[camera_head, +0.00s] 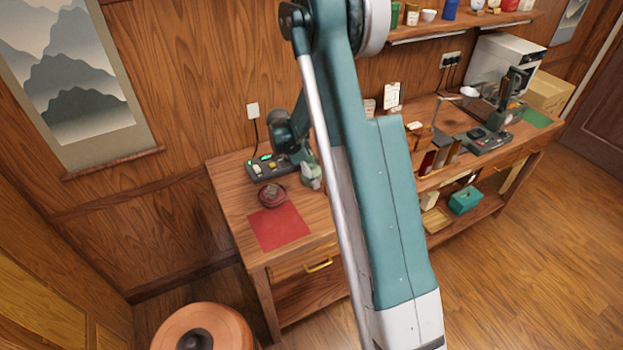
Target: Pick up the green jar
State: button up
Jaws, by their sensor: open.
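A pale green jar (312,176) stands on the left part of the wooden workbench, just left of my large teal arm link. Its right side is close to the link's edge. My gripper (299,156) shows as a small dark shape above and to the left of the jar, at the end of my dark wrist. It is open. Its fingers are small and partly lost against the dark device behind, so I cannot tell whether they touch the jar.
A dark device with lit green buttons (262,165), a reddish bowl (271,195) and a red mat (279,227) lie left of the jar. My arm hides the bench's middle. Wooden blocks (447,156) and a grey machine (487,141) stand to the right.

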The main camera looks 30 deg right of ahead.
jog(key=shift+c, duration=0.2)
jog(key=c, duration=1.1)
jog(key=shift+c, duration=0.2)
jog(key=shift+r, duration=0.4)
jog(key=c, duration=0.3)
jog(key=shift+r, duration=4.6)
jog(key=shift+c, duration=0.2)
